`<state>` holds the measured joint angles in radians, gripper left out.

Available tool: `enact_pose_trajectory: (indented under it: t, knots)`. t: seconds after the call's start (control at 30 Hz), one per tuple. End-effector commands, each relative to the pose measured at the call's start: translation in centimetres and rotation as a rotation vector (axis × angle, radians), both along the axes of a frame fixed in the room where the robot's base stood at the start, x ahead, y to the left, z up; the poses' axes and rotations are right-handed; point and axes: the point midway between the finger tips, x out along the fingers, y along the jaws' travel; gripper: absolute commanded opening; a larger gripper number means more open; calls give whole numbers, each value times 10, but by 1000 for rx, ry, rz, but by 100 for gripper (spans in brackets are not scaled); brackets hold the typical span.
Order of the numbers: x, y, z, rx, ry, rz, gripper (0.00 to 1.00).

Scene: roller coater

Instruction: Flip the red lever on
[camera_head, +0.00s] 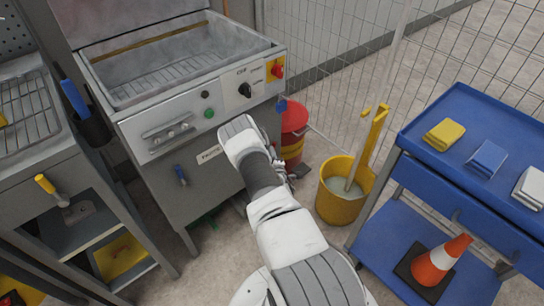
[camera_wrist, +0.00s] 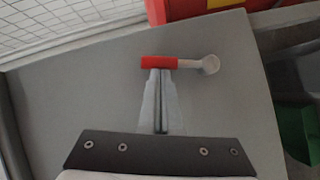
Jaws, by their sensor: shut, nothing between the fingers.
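The red lever (camera_wrist: 152,62) shows in the wrist view on a flat grey panel (camera_wrist: 90,90). Its red grip lies level in the picture and joins a pale arm that ends in a round pivot at the right. My gripper (camera_wrist: 160,74) is shut and empty, its fingertips at the lower edge of the red grip. I cannot tell whether they touch it. In the head view my arm reaches to the right side of the grey roller coater (camera_head: 165,140), and the lever is hidden there.
A red bin (camera_head: 294,118) stands behind my arm, and a yellow mop bucket (camera_head: 340,200) stands right of it. A blue cart (camera_head: 440,180) with a cone (camera_head: 440,260) on its lower shelf is at the right. Wire fencing (camera_head: 350,40) closes the back.

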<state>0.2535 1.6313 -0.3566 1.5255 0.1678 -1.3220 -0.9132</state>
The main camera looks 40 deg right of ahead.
Motion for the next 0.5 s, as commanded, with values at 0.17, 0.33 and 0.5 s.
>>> enact_pose_trajectory:
  t: [0.17, 0.33, 0.5]
  knots:
    - [2, -14, 3, 152, 11, -3, 0]
    - [4, -26, 1, 314, 23, -2, 0]
    - [5, -38, -3, 474, 34, -2, 0]
